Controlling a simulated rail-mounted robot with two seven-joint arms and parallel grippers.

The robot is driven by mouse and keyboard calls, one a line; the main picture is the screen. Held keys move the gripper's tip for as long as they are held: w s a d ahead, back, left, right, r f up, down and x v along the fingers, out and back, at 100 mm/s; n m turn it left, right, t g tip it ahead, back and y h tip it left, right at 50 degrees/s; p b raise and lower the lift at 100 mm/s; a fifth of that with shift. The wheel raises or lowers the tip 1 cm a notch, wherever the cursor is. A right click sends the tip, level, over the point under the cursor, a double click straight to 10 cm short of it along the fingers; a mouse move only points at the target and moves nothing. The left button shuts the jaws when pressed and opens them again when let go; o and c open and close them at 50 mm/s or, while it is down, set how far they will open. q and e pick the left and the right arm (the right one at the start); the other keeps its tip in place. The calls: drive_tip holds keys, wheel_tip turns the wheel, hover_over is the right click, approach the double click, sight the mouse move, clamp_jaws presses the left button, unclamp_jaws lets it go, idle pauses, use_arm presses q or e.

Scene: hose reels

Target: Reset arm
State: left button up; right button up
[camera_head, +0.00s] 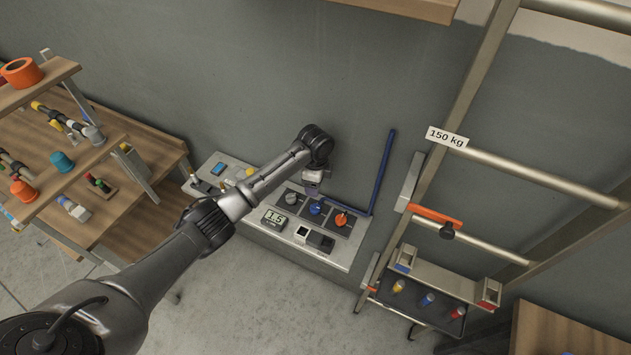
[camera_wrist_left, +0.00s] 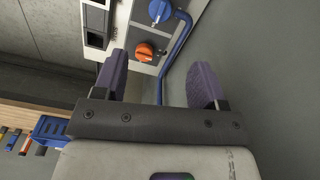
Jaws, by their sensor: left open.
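My left arm reaches in from the lower left in the head view. Its gripper (camera_head: 312,186) is above the wall-side control panel (camera_head: 345,262), near the grey, blue and orange knobs. In the left wrist view the two purple fingers of my left gripper (camera_wrist_left: 160,85) stand wide apart with nothing between them. The blue knob (camera_head: 316,208) and orange knob (camera_head: 341,219) sit on dark plates on the panel. They also show beyond the fingers in the left wrist view, the blue knob (camera_wrist_left: 160,11) above the orange knob (camera_wrist_left: 144,52). My right gripper is not in view.
A blue pipe (camera_head: 383,172) rises along the wall right of the panel. A metal rack with a 150 kg label (camera_head: 447,137) and an orange handle (camera_head: 436,215) stands on the right. Wooden shelves (camera_head: 120,150) with several fittings stand left. Floor shows below the panel.

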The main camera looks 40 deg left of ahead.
use_arm(q)
drive_tip(key=shift+f, duration=0.1)
drive_tip(key=shift+n+t, duration=0.4)
drive_tip(key=shift+n, duration=0.5)
drive_tip(key=s+d+f, duration=0.2)
drive_tip(key=s+d, duration=0.1)
drive_tip(key=s+d+f, duration=0.3)
drive_tip(key=s, duration=0.1)
drive_tip(key=s+d+f, duration=0.3)
drive_tip(key=s+d, duration=0.1)
drive_tip(key=shift+s+d+f, duration=0.1)
drive_tip(key=shift+f, duration=0.1)
drive_tip(key=s+d+n+t, duration=0.1)
drive_tip(key=s+d+n, duration=0.2)
drive_tip(key=s, duration=0.6)
drive_tip(key=s+d+n+t, duration=0.1)
drive_tip(key=s+d+n, duration=0.15)
drive_tip(key=s, duration=0.55)
drive_tip(key=s+r+n, duration=0.4)
drive_tip(key=s+r, duration=0.2)
drive_tip(key=s, duration=0.4)
drive_tip(key=w+p+v, duration=0.3)
drive_tip(key=p+v, duration=1)
drive_tip(key=p, duration=0.1)
drive_tip(key=shift+w+a+r+t, duration=0.3)
drive_tip(key=shift+w+r+t, duration=0.1)
drive_tip(key=shift+r, duration=0.1)
